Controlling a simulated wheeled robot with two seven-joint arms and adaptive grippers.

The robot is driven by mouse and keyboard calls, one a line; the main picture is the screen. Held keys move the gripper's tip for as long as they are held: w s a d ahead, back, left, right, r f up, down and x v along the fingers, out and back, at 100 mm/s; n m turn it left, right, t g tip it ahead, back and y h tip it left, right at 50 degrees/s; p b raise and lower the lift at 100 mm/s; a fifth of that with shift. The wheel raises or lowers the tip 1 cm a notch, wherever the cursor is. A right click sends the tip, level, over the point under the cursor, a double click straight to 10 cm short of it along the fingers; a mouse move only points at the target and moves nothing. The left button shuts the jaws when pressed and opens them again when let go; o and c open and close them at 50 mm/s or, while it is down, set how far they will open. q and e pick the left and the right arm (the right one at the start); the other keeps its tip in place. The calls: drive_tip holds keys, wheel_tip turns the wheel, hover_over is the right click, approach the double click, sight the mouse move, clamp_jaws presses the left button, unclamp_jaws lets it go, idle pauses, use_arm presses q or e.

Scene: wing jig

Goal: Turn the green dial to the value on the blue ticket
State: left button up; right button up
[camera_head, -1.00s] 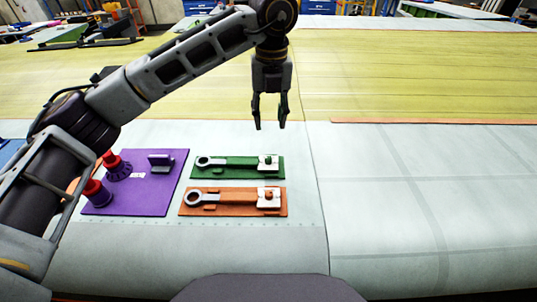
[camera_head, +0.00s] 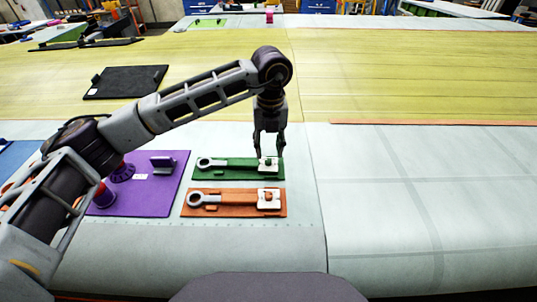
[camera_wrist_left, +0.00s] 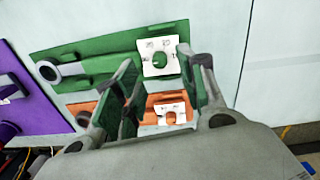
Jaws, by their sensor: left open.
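The green board (camera_head: 235,170) lies flat on the pale surface, with a grey ring-ended lever and a white marked plate. A small green knob, apparently the green dial (camera_head: 268,163), sits at the white plate near its right end. In the wrist view the white plate (camera_wrist_left: 150,46) shows dark marks, too small to read, around the green knob (camera_wrist_left: 158,62). My left gripper (camera_head: 269,153) points down, open and empty, just above the knob. I cannot tell whether its fingertips touch anything. I see no clear blue ticket. My right gripper is not in view.
An orange board (camera_head: 235,211) with a similar lever and plate lies in front of the green one. A purple board (camera_head: 150,200) with upright parts stands left, partly behind my arm. A black panel (camera_head: 125,82) lies farther back. The right side is clear.

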sight(268, 159)
use_arm(q)
drive_tip(key=shift+f+p, duration=0.4)
drive_tip(key=shift+f, duration=1.9)
drive_tip(key=shift+c, duration=0.5)
clamp_jaws()
